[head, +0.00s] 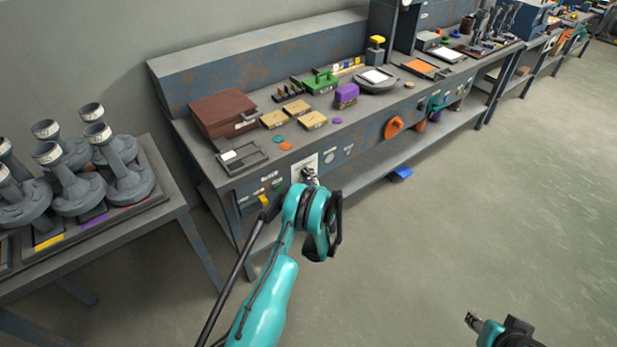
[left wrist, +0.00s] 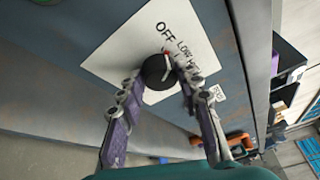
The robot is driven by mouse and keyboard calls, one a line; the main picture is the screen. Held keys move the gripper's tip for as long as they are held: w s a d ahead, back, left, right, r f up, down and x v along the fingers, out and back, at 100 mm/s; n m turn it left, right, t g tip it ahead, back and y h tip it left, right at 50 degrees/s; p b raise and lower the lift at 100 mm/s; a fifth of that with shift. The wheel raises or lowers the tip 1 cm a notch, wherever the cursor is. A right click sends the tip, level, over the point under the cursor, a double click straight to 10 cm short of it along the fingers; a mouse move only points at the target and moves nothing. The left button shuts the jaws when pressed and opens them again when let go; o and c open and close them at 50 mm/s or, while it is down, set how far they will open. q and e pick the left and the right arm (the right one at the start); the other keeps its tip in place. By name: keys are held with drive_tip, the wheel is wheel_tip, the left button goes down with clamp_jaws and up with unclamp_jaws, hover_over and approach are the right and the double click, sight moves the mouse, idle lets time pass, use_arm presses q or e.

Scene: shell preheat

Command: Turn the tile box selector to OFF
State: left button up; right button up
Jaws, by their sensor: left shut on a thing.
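The selector is a round black knob (left wrist: 156,69) on a white plate (left wrist: 118,58) marked OFF, LOW and further words partly hidden. The plate (head: 298,161) also shows on the bench's front panel in the head view. My left gripper (left wrist: 156,82) has its two fingers on either side of the knob, shut on it. A pale line and a small red mark show on the knob's side near OFF and LOW; its exact setting is unclear. In the head view my left gripper (head: 310,176) is at the plate. My right gripper (head: 472,321) is low right, away from the bench; its finger opening is unclear.
A brown box (head: 223,112) stands on the blue-grey bench above the panel. An orange knob (head: 394,127) sits further right on the front. A table (head: 155,205) with several grey funnel-like stands is at left. The floor (head: 480,200) at right is clear.

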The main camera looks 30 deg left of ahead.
sight(306, 153)
use_arm(q)
drive_tip(key=shift+n, duration=0.6)
drive_tip(key=o, duration=1.1)
drive_tip(key=shift+f, duration=0.1)
drive_tip(key=shift+o, duration=0.2)
wheel_tip(306, 153, up, 10)
drive_tip(key=shift+r, duration=0.1)
